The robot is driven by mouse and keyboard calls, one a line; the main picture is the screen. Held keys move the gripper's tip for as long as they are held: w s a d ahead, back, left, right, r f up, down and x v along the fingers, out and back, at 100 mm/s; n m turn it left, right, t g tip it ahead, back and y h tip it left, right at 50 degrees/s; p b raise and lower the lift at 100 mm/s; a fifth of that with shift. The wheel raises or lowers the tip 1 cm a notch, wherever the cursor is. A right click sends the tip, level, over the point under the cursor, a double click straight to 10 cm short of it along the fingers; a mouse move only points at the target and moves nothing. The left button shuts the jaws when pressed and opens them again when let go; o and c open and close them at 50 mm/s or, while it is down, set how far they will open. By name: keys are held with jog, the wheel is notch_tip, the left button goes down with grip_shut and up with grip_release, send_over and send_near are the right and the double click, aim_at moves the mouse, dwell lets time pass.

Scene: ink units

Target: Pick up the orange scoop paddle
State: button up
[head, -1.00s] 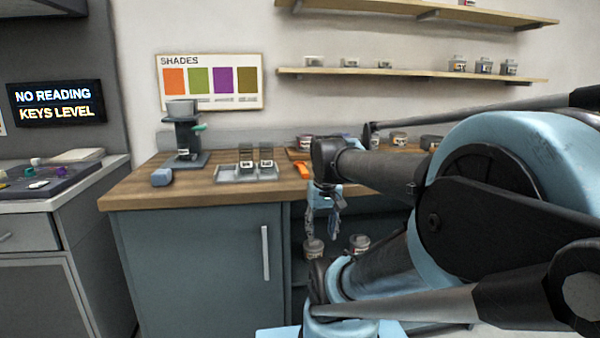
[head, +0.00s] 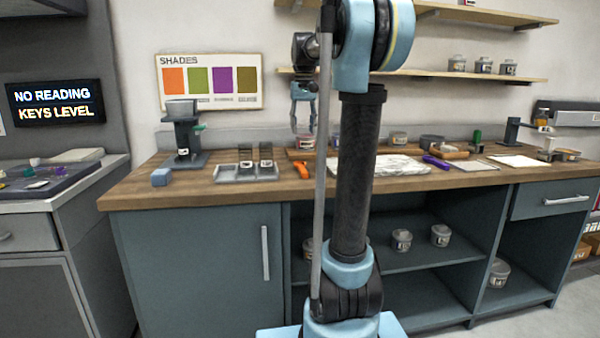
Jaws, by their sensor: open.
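The orange scoop paddle (head: 302,170) lies on the wooden worktop (head: 210,187), just right of the grey tray and left of my arm's upright part. Part of it may be hidden by my arm. My gripper (head: 303,130) hangs fingers down above the worktop, over the area behind the orange paddle and apart from it. Its fingers are spread and nothing shows between them.
A grey stand (head: 184,140) and a blue block (head: 161,177) are farther left. A marble slab (head: 400,166) and a purple tool (head: 436,162) lie to the right. Shelves (head: 420,75) hang above.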

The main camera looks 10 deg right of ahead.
jog(key=w+r, duration=0.2)
jog(key=w, duration=0.1)
send_over(302, 166)
jog(key=f, duration=1.2)
jog(key=shift+s+a+f, duration=0.2)
jog(key=shift+s+f, duration=0.05)
jog(key=shift+s, duration=0.1)
jog(key=shift+w+d+f, duration=0.1)
jog(key=shift+f, duration=1.25)
jog(key=shift+w+f, duration=0.1)
jog(key=shift+f, duration=1.2)
grip_shut()
